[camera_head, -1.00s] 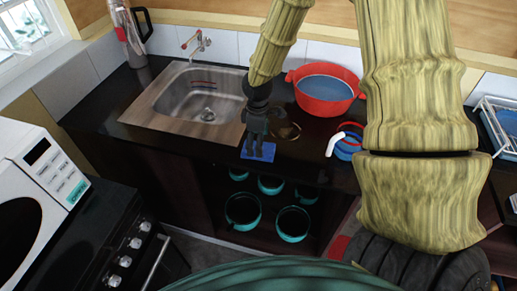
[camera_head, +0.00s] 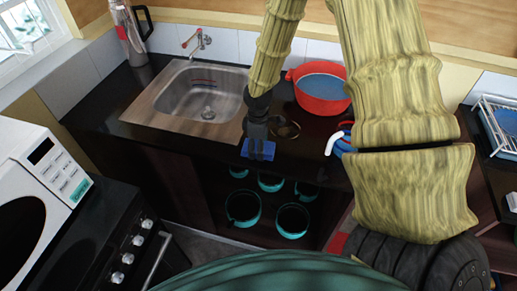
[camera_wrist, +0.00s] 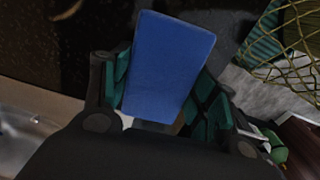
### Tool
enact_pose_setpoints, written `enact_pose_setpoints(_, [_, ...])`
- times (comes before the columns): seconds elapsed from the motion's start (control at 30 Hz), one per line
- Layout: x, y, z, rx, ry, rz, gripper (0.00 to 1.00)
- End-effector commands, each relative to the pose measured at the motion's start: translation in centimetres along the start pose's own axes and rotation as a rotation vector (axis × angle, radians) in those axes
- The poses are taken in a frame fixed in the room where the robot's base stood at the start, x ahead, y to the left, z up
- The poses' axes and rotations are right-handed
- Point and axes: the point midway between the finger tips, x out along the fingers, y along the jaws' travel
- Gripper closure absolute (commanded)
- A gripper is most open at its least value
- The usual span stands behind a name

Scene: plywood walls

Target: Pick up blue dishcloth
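The blue dishcloth (camera_head: 245,149) is a flat blue rectangle at the front edge of the dark counter, right of the sink. My gripper (camera_head: 257,152) points down over it. In the wrist view the dishcloth (camera_wrist: 168,65) stands large and close between the green-padded fingers of my gripper (camera_wrist: 160,85). The fingers lie along its two sides and look closed on it. Its far end sticks out past them. Whether it still touches the counter cannot be told.
A sink (camera_head: 205,95) with a faucet is left of the gripper. A red pot (camera_head: 322,105) stands behind right, with a partly hidden blue item (camera_head: 342,146) with a white handle nearby. Teal pots (camera_head: 243,208) fill the shelf below. A microwave (camera_head: 35,180) is at left.

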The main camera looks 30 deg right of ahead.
Motion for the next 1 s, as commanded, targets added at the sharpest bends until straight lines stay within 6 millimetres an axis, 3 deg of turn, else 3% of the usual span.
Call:
enact_pose_setpoints(0.47, [-0.4,0.1,0.0,0.001,0.001,0.001,0.65])
enact_pose_setpoints(0.87, [-3.5,0.1,-0.1,0.001,0.003,0.001,0.65])
enact_pose_setpoints(1.0, [-3.4,-2.8,0.6,-0.002,-0.002,0.0,0.65])
